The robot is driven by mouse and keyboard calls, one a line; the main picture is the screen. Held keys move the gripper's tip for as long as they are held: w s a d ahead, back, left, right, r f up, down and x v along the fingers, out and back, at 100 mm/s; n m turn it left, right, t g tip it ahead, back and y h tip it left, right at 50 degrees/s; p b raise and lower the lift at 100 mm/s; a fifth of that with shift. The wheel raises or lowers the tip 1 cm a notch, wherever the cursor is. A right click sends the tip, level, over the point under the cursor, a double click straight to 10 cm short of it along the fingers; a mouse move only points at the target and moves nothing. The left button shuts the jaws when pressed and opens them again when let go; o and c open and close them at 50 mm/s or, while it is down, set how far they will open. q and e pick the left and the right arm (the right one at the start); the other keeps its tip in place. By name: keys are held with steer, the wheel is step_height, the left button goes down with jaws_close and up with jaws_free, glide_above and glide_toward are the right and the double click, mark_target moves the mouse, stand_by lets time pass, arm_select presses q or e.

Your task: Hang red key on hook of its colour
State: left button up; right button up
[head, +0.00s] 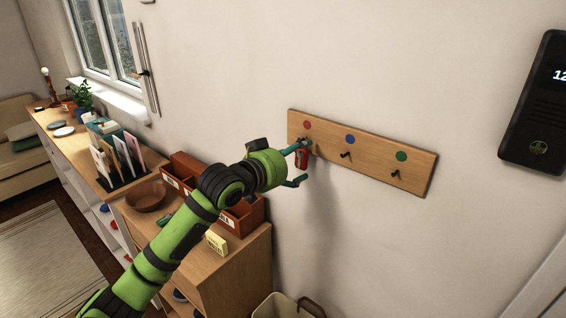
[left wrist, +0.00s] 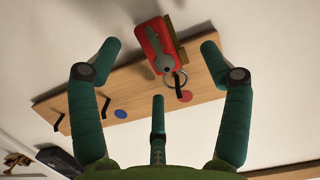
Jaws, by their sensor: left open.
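A wooden key board (head: 425,174) is on the wall, with a red dot (head: 307,125), a blue dot (head: 350,139) and a green dot (head: 401,156), each above a dark hook. The red key (head: 301,159) hangs below the red dot at the board's left end. In the left wrist view the red key (left wrist: 154,45) has a red tag, a grey key part and a ring (left wrist: 172,80); the ring appears to be around the dark hook by the red dot (left wrist: 185,97). My left gripper (head: 304,163) is open, its fingers apart on both sides of the key. The blue and green hooks are empty.
Below and left, a wooden cabinet (head: 245,262) holds a brown bowl (head: 146,196), a reddish-brown organiser (head: 186,166) and a small yellow box (head: 217,243). A bin (head: 283,306) stands below the board. A dark wall panel (head: 537,105) is at the right. Wall space between them is clear.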

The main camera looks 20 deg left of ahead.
arm_select(q)
steer(key=v, duration=1.2)
steer(key=s+d+f+g+y, duration=0.15)
steer(key=s+f, duration=0.35)
steer(key=f, duration=0.6)
steer(key=s+d+f+g+y, duration=0.1)
steer(key=s+f+g+y, duration=0.2)
steer(key=f, duration=0.7)
steer(key=s+f+n+g, duration=0.1)
steer(key=s+f+g, duration=0.2)
steer(key=s+f, duration=0.5)
steer(key=s+f+g, duration=0.4)
steer(key=s+f, duration=0.1)
steer(key=s, duration=0.7)
step_height(320, 180, down, 22)
steer(key=s, duration=0.2)
steer(key=s+a+f+g, duration=0.2)
steer(key=s+f, duration=1.3)
steer(key=s, duration=0.1)
steer(key=shift+y, duration=0.45)
